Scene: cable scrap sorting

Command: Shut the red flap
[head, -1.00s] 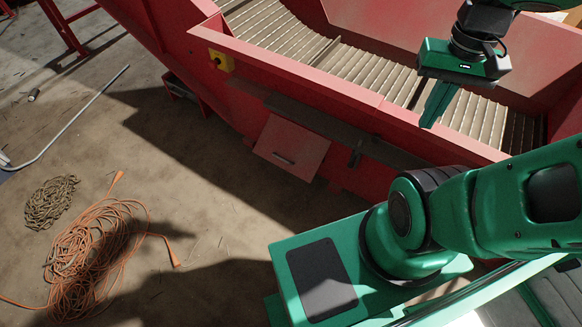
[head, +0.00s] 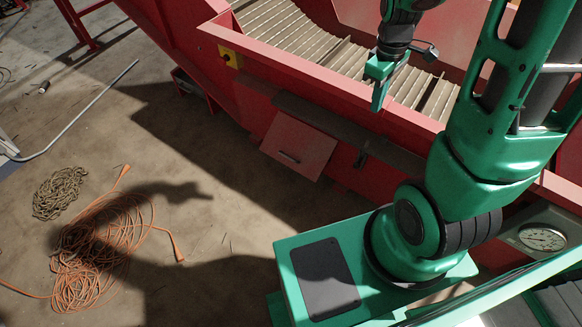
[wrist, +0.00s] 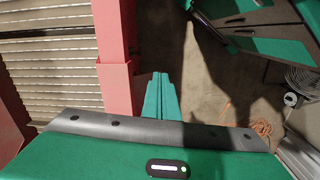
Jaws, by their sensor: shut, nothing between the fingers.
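The red flap (head: 298,146) is a flat red panel with a dark slot-like handle (head: 289,157), low on the side of the red machine in the head view. It stands out at a slant from the machine's side, its lower edge toward the floor. My gripper (head: 377,108) is above and to the right of the flap, near the machine's upper rim, pointing down. Its fingers are together and empty, apart from the flap. In the wrist view the closed fingers (wrist: 160,85) point past the red rim (wrist: 116,80). The flap is not clearly visible there.
The red machine's ribbed conveyor (head: 290,28) lies behind the rim (head: 300,72). A dark ledge (head: 335,122) runs above the flap.

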